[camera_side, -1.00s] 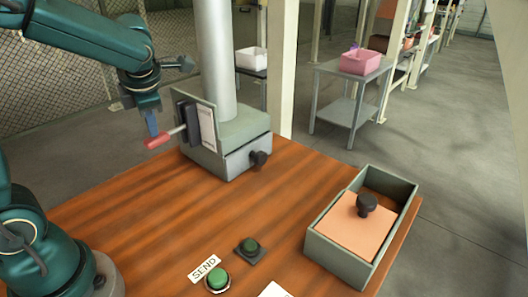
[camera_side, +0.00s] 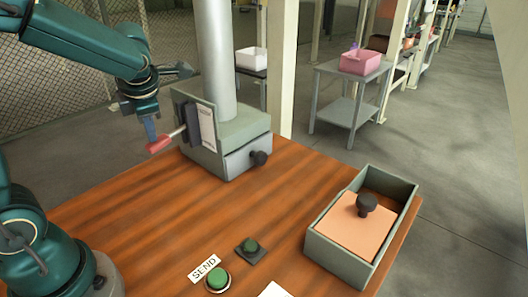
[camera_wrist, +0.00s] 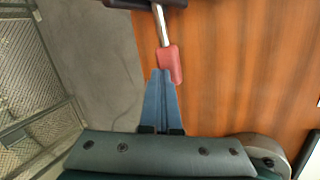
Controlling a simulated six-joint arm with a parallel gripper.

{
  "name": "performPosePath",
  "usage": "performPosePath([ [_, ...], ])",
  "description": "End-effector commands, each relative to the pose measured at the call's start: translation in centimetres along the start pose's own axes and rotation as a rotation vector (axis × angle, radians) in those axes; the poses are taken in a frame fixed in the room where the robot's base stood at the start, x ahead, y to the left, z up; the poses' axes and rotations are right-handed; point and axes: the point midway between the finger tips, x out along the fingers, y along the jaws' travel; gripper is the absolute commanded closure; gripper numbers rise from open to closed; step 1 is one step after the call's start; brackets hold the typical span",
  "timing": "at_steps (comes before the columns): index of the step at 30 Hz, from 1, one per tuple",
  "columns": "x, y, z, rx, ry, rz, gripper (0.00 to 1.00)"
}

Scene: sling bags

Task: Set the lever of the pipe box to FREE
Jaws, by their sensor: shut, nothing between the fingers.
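The pipe box (camera_side: 228,142) is a grey-green box at the back of the wooden table, with a pale pipe (camera_side: 214,60) rising from it. Its lever (camera_side: 159,144) has a red grip on a metal rod and sticks out from a dark plate on the box's left side, the grip end slightly lower. In the wrist view the red grip (camera_wrist: 170,64) is just ahead of the fingertips. My gripper (camera_side: 150,138) is shut with blue fingers, its tips at the red grip, seemingly touching it. The fingers (camera_wrist: 162,73) hold nothing. The label on the plate is unreadable.
A grey tray (camera_side: 335,258) with an orange lid and dark knob stands at the right. The table's middle is clear.

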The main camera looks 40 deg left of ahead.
Motion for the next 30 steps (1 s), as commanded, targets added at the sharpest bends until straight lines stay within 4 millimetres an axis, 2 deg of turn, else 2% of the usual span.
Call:
performPosePath([
  [30, 0.84, -0.60, -0.66, 0.000, 0.003, 0.000, 1.00],
])
